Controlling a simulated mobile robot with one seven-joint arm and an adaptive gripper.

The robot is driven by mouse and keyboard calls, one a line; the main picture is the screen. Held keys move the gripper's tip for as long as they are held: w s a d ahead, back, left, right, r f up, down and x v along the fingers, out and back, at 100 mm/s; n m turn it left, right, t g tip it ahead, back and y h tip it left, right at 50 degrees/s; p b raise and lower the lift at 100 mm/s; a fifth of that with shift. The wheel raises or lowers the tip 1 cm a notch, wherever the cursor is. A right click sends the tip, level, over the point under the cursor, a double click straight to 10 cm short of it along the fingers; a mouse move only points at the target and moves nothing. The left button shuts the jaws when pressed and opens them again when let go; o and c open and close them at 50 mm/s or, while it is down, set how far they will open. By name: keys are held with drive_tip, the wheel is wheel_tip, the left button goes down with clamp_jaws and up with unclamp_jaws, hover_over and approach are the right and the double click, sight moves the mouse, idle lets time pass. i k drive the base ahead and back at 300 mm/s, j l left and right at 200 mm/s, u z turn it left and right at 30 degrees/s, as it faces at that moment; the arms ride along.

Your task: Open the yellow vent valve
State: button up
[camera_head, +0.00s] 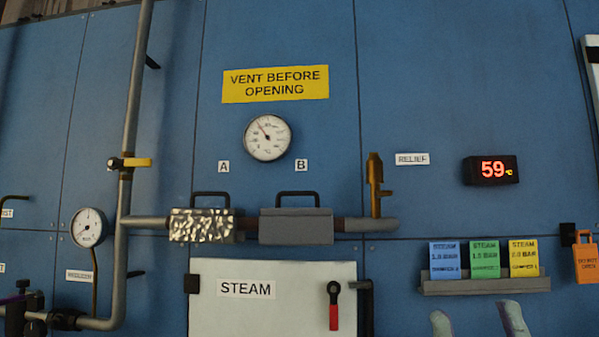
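The yellow vent valve (137,162) is a short yellow lever on a dark fitting on the vertical grey pipe at the left of the head view. The lever points right, lying across the pipe. Nothing touches it. My gripper does not show in this view, so its place relative to the lever cannot be told.
A round gauge (267,138) hangs below a yellow "VENT BEFORE OPENING" sign (275,84). A white STEAM door (272,299) has a red-handled lever (334,307). A brass relief valve (375,184) rises from the horizontal pipe. The panel around the yellow lever is clear.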

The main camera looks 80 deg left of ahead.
sight(114, 163)
drive_tip(key=u, duration=3.5)
drive_tip(key=i+j+u, duration=0.25)
drive_tip(key=i, duration=0.2)
